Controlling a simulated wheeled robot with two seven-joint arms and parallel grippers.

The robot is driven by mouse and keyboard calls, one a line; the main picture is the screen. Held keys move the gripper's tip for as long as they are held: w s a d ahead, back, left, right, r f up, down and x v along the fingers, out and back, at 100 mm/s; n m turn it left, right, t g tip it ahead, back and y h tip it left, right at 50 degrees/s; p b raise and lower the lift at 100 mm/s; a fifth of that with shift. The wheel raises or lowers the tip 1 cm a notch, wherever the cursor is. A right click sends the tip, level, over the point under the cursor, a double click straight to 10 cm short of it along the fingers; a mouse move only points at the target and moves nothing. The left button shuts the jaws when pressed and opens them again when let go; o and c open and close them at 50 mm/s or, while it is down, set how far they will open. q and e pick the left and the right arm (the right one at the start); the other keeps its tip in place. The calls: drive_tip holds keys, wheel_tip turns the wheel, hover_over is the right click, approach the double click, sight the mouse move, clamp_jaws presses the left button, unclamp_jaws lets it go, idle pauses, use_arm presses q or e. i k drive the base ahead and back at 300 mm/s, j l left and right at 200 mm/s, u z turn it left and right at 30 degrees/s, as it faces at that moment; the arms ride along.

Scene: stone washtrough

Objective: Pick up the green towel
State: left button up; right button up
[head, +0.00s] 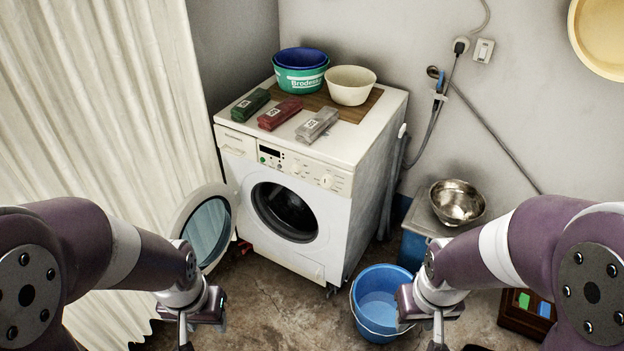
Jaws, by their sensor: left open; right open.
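The green towel (250,105) is a dark green folded bundle with a pale label. It lies at the left end of a row on top of the white washing machine (340,145). A red towel (280,113) and a grey towel (317,125) lie to its right. My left gripper (185,338) is low at the left, in front of the machine and well below the green towel. My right gripper (438,338) is low at the right, near the blue bucket. Both are open and empty, with their fingertips near the bottom edge of the picture.
The machine's round door (208,228) stands open to the left. Behind the towels are a blue and green tub (301,80) and a cream bowl (351,86) on a brown board. A blue bucket (378,290) stands on the floor. A metal bowl (456,203) sits at right. A curtain hangs left.

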sight(243, 111)
drive_tip(key=i+j+z, duration=0.45)
drive_tip(key=i+j, duration=0.25)
drive_tip(key=i, duration=0.3)
drive_tip(key=i+j+z, duration=0.4)
drive_tip(key=i+j, duration=0.5)
drive_tip(key=j, duration=0.15)
